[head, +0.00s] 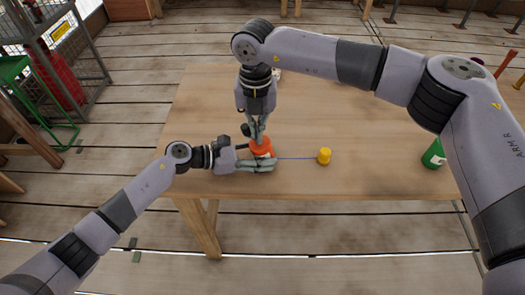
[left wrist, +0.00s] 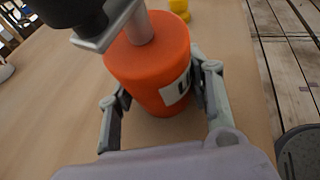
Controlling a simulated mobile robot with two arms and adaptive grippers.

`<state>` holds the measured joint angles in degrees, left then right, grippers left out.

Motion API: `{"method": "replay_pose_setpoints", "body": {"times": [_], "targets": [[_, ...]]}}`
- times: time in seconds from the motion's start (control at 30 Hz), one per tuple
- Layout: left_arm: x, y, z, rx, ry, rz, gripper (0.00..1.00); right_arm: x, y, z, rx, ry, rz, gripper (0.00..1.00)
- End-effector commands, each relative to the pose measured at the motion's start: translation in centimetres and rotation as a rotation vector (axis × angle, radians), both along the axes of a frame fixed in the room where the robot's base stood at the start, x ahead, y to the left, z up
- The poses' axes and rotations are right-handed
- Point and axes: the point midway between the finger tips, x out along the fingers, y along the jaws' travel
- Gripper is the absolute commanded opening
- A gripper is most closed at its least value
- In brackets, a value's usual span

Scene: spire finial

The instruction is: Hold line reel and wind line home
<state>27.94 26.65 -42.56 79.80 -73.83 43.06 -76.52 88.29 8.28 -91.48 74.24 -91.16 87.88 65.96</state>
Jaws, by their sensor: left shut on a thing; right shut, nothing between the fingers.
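The orange line reel (head: 262,150) stands on the wooden table near its front edge; it also shows in the left wrist view (left wrist: 150,70). It has a pale label, a grey central post and a metal crank arm (left wrist: 105,28) with a dark knob (left wrist: 85,20). My left gripper (head: 262,164) is shut on the reel's body, one finger on each side. My right gripper (head: 257,138) points down above the reel, shut and empty, close to the crank. Whether it touches the crank is hidden. A blue line (head: 298,158) runs from the reel to a yellow piece (head: 324,156) on the table.
A green container (head: 433,154) stands near the table's right edge. Small pale items (head: 277,73) lie at the back, partly behind my right arm. The table (head: 370,120) is otherwise mostly clear. A metal rack with a red item (head: 62,82) stands at left.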

Motion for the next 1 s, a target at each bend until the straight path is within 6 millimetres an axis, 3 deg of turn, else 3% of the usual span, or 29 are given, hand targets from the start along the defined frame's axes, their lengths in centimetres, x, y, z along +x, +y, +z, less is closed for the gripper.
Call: {"method": "replay_pose_setpoints", "body": {"times": [1.0], "targets": [[-0.06, -0.03, -0.08, 0.001, 0.000, -0.001, 0.31, 0.79, 0.45, 0.01, 0.002, -0.001, 0.000, 0.00]]}}
